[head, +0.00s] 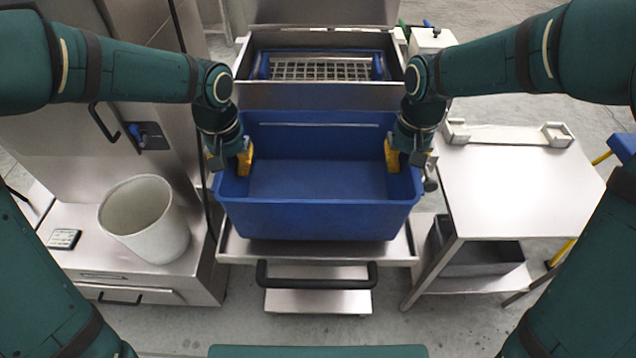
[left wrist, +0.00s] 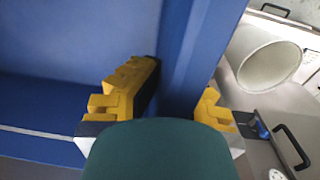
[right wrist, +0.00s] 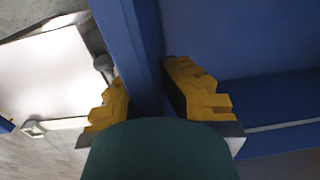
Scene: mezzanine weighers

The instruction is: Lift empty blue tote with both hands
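The blue tote (head: 320,218) is upright and empty in the middle of the head view, over a steel platform. I cannot tell whether its base touches the platform. My left gripper (head: 229,160) straddles the tote's left wall, one yellow finger inside and one outside. In the left wrist view both fingers (left wrist: 178,95) lie close against the wall. My right gripper (head: 402,158) straddles the right wall in the same way. The right wrist view shows its fingers (right wrist: 146,95) tight on either side of the rim. The grip surfaces are partly hidden.
A steel platform (head: 235,248) with a dark handle (head: 316,275) is below the tote. A steel bin with a grate (head: 325,69) stands behind it. A white bucket (head: 147,220) is at left, a steel table (head: 520,190) at right, both near the tote's sides.

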